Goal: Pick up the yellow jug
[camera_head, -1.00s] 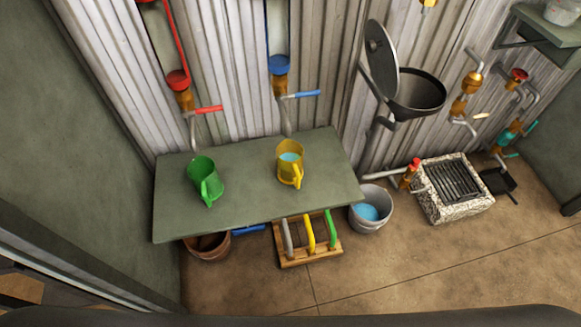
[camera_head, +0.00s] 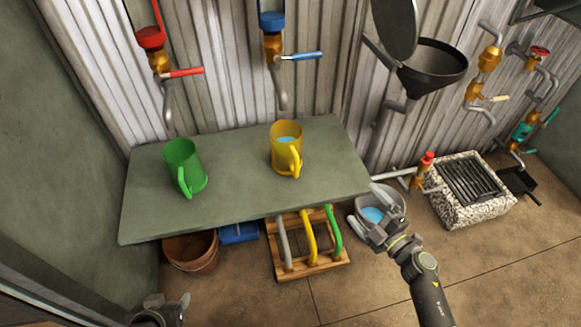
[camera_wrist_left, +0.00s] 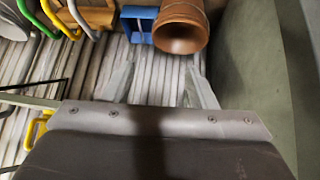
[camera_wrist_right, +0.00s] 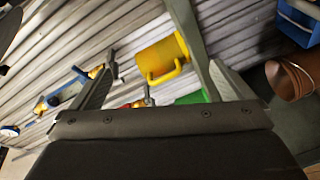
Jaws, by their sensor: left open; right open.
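The yellow jug (camera_head: 287,150) stands upright on the grey-green shelf (camera_head: 235,165), with blue liquid inside and its handle facing me. It also shows in the right wrist view (camera_wrist_right: 160,60), beyond the fingers. My right gripper (camera_head: 366,206) is open and empty, right of and below the shelf's right end, in front of a grey bucket. My left gripper (camera_wrist_left: 160,85) is open and empty; in the head view only part of it shows at the bottom left edge, away from the jug. A yellow piece (camera_wrist_left: 35,128) shows at the left of the left wrist view.
A green jug (camera_head: 183,167) stands left on the shelf. Red-handled (camera_head: 182,73) and blue-handled (camera_head: 302,56) taps are on the wall above. Below are a terracotta pot (camera_head: 190,252), a wooden rack (camera_head: 310,262) and the grey bucket (camera_head: 372,216). A black funnel (camera_head: 432,70) hangs right.

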